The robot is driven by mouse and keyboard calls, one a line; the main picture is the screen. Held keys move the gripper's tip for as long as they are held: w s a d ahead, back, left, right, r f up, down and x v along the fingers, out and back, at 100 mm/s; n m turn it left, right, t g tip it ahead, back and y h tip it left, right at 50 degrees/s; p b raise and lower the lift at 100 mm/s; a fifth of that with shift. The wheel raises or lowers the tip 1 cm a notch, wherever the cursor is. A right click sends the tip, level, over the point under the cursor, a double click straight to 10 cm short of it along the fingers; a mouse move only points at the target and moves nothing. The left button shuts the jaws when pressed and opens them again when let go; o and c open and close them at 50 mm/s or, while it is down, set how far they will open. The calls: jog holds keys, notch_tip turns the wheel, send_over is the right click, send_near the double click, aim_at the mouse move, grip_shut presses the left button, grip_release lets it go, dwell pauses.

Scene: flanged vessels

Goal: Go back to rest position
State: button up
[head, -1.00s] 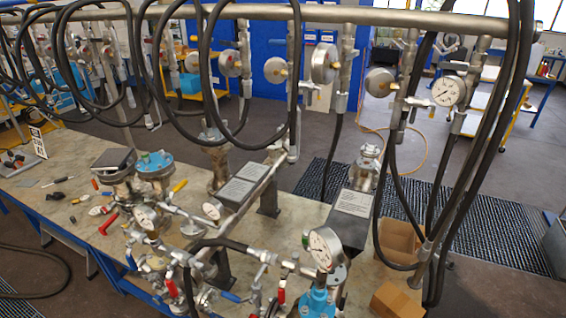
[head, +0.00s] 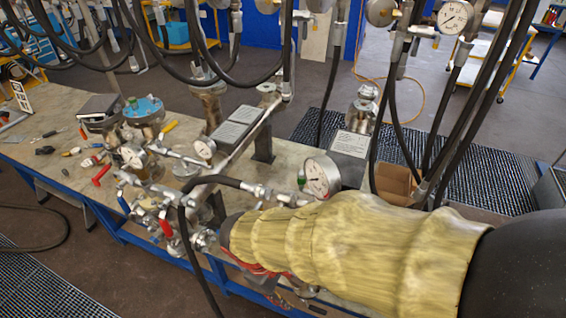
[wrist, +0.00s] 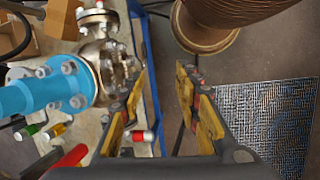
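My gripper (wrist: 163,76) shows in the wrist view as two dark fingers with worn yellow pads. The fingers stand wide apart with nothing between them. A blue flanged fitting (wrist: 40,94) on a metal valve body (wrist: 108,62) lies just left of the fingers. In the head view my arm in its yellowish cover reaches in from the right, over the front of the workbench (head: 45,125).
A round gauge (head: 320,177) stands close behind my arm. Black hoses (head: 505,85) hang at right. A cardboard box (head: 394,182) sits at the bench's right end. A ribbed brown cylinder (wrist: 225,20) and a grid mat (wrist: 265,120) show right of the fingers.

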jog(key=d+r+m+t+y+b, duration=0.1)
jog(key=d+r+m+b, duration=0.1)
jog(key=d, duration=0.4)
jog(key=s+d+r+m+t+y+b, duration=0.1)
jog(key=d+r+m+t+b, duration=0.1)
jog(key=d+m, duration=0.4)
jog(key=s+d+r+m+t+y+b, duration=0.1)
jog(key=d+r+m+t+b, duration=0.1)
jog(key=d+r+m+b, duration=0.2)
jog(key=shift+d+r, duration=0.55)
jog(key=shift+d, duration=0.45)
